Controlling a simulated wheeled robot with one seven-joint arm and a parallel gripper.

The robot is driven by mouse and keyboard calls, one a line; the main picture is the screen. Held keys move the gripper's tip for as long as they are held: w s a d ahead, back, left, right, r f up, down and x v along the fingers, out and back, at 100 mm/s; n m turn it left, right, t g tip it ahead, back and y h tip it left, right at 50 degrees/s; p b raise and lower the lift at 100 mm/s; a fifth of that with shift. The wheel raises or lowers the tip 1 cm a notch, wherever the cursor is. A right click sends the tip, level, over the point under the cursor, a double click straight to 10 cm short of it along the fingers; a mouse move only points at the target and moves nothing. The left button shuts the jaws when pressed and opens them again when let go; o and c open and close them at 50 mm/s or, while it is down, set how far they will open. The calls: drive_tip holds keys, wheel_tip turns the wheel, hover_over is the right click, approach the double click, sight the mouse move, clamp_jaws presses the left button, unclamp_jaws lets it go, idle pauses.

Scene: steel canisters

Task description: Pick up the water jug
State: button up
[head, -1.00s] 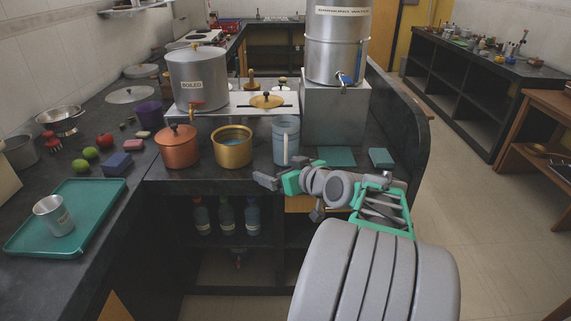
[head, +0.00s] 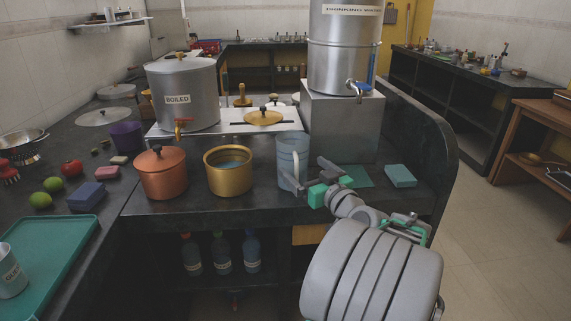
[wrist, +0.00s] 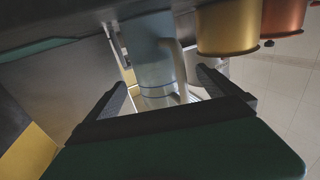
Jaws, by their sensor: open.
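The water jug is a pale blue, see-through pitcher (head: 292,150) with a light handle, standing upright near the counter's front edge. In the wrist view the jug (wrist: 150,55) appears upside down, with its pale handle (wrist: 177,65) on its right side. My gripper (head: 308,175) is open in front of the jug, partly covering its lower right side. In the wrist view the two dark fingertips of my gripper (wrist: 162,80) are spread, with the jug and handle seen in the gap between them. Contact cannot be told.
A gold pot (head: 229,179) and a copper pot (head: 161,183) stand left of the jug. A steel dispenser (head: 342,60) sits on a metal box (head: 345,125) behind to the right. A teal block (head: 400,176) lies at the right. Bottles (head: 222,252) stand on the shelf below.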

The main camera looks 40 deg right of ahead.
drive_tip(key=w, duration=0.2)
drive_tip(key=w+d, duration=0.1)
drive_tip(key=w, duration=0.3)
drive_tip(key=shift+w+d, duration=0.15)
drive_tip(key=shift+d, duration=0.2)
drive_tip(key=shift+c, duration=0.2)
drive_tip(key=shift+r, duration=0.1)
drive_tip(key=c, duration=2)
